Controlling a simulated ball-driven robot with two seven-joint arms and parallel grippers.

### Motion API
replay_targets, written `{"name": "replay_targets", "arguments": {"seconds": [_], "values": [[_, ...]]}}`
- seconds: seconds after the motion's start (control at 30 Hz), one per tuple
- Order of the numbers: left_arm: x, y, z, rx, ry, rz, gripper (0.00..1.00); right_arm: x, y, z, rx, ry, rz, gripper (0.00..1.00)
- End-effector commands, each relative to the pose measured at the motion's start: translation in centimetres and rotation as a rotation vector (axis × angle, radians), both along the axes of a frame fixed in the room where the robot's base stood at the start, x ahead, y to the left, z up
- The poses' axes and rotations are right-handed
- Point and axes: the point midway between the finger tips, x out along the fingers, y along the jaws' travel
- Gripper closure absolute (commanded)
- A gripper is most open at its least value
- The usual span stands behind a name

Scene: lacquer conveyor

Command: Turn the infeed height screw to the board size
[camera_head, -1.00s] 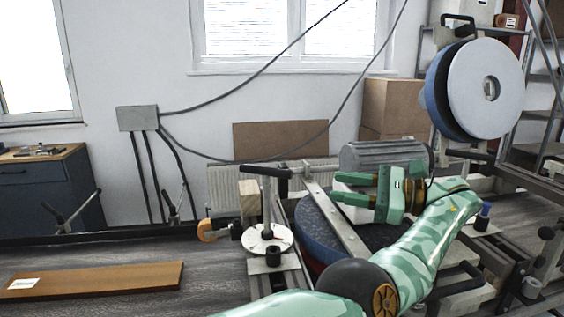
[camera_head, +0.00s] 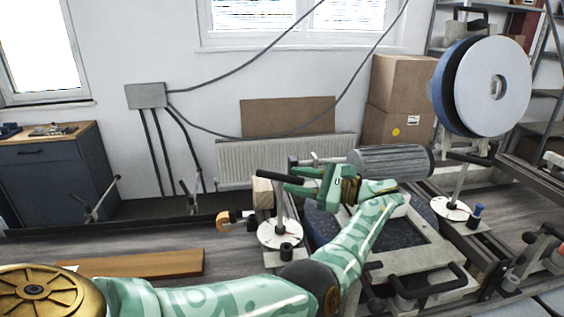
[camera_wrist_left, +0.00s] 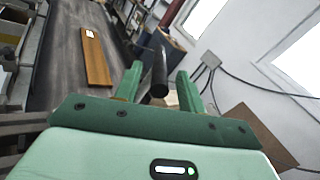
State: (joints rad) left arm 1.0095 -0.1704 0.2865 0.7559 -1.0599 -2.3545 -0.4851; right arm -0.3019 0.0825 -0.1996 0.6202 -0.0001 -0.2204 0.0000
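A height screw stands at the middle of the head view. It has a white dial (camera_head: 268,237), a grey post (camera_head: 279,212) and a black crank handle (camera_head: 271,175). My left gripper (camera_head: 293,181) points left at this handle, with its green fingers apart. In the left wrist view the black handle (camera_wrist_left: 160,74) shows between the two open fingertips (camera_wrist_left: 160,84); I cannot tell whether they touch it. The dial's markings are too small to read. A brown board (camera_head: 150,264) lies on the left conveyor, partly behind my arm; it also shows in the wrist view (camera_wrist_left: 96,58). My right gripper is out of view.
An orange-tipped clamp (camera_head: 226,220) and a wood block (camera_head: 263,193) sit close to the screw. A similar screw with a white dial (camera_head: 450,208) stands to the right. A grey motor (camera_head: 390,162) and a large disc (camera_head: 492,87) are behind.

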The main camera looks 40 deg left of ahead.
Motion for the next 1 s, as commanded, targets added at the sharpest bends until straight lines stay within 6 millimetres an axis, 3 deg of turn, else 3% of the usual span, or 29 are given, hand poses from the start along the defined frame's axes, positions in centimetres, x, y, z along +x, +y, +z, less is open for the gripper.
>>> {"name": "replay_targets", "arguments": {"seconds": [0.03,0.2,0.57,0.7,0.73,0.87,1.0], "values": [[-0.4,0.9,0.4,0.002,0.000,0.001,0.60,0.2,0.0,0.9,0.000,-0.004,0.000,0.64],[-1.1,2.8,0.0,0.000,0.000,0.000,0.60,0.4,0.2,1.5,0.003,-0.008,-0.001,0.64],[-1.2,3.4,-0.2,-0.001,0.001,-0.001,0.60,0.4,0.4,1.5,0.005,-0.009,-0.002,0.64],[-1.2,3.4,-0.2,-0.001,0.001,-0.001,0.97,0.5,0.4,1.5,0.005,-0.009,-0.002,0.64],[-1.2,3.4,-0.2,-0.001,0.001,-0.001,1.00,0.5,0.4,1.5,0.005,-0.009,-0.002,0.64],[-1.2,3.4,-0.1,-0.001,0.000,-0.003,1.00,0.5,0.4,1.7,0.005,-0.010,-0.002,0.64],[-1.4,3.4,0.6,0.001,-0.002,-0.042,1.00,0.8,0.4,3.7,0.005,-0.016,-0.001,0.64]]}}
